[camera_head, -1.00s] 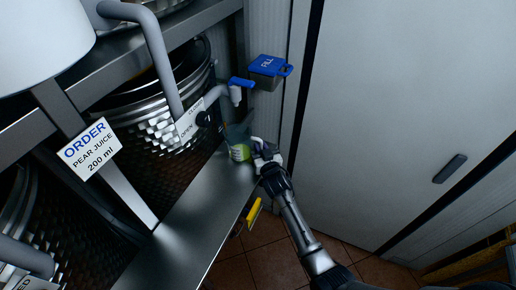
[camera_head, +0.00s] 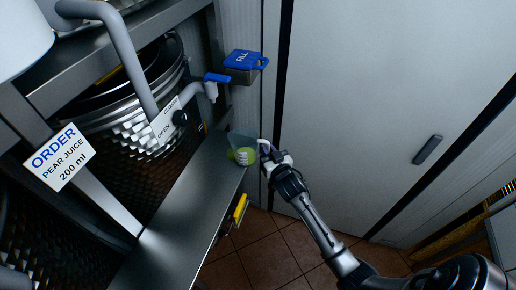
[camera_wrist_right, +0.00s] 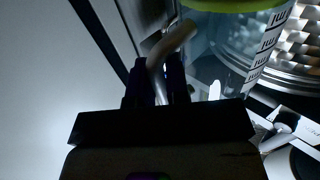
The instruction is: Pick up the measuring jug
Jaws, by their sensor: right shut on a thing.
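The measuring jug (camera_head: 242,147) is clear, with a green part, and shows small at the far end of the metal shelf (camera_head: 188,205) in the head view. In the right wrist view the jug (camera_wrist_right: 232,45) is close up, with dark scale marks on its clear wall and a green band at the top. My right gripper (camera_head: 266,158) is shut on the jug's pale curved handle (camera_wrist_right: 172,42); its dark fingers (camera_wrist_right: 158,82) stand either side of it. I cannot tell whether the jug's base touches the shelf. My left gripper is out of view.
A blue-lidded FILL box (camera_head: 245,62) is on the wall behind. An order sign (camera_head: 59,157) reads pear juice, 200 ml. A yellow object (camera_head: 240,208) is at the shelf edge.

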